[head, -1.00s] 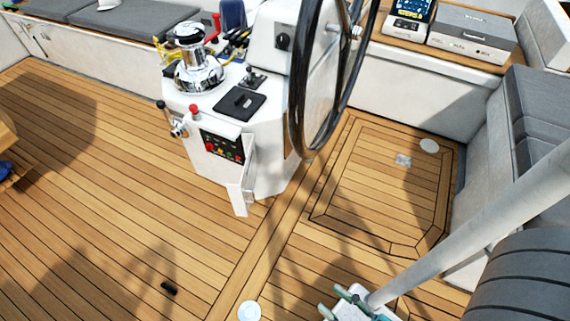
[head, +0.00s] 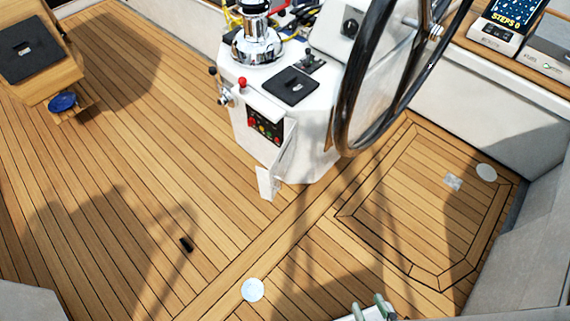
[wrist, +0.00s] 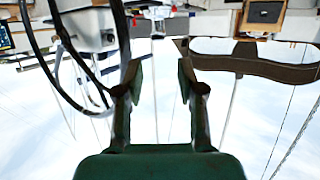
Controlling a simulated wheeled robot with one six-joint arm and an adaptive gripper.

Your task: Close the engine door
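The engine door (head: 278,170) is a small white flap on the front of the white steering pedestal (head: 305,150). It stands open, swung out from the engine panel (head: 265,128) with its red, yellow and green buttons. My gripper (head: 374,309) shows only partly at the bottom edge of the head view, well apart from the door. In the wrist view my gripper (wrist: 157,88) has its two green fingers spread, with nothing between them. The engine door cannot be made out in the wrist view, which looks upside down.
The black steering wheel (head: 348,105) rises at the pedestal's right. A wooden table (head: 55,88) stands at the upper left, with a blue item (head: 62,102) beside it. A small black object (head: 186,244) lies on the deck. The planked floor before the pedestal is otherwise clear.

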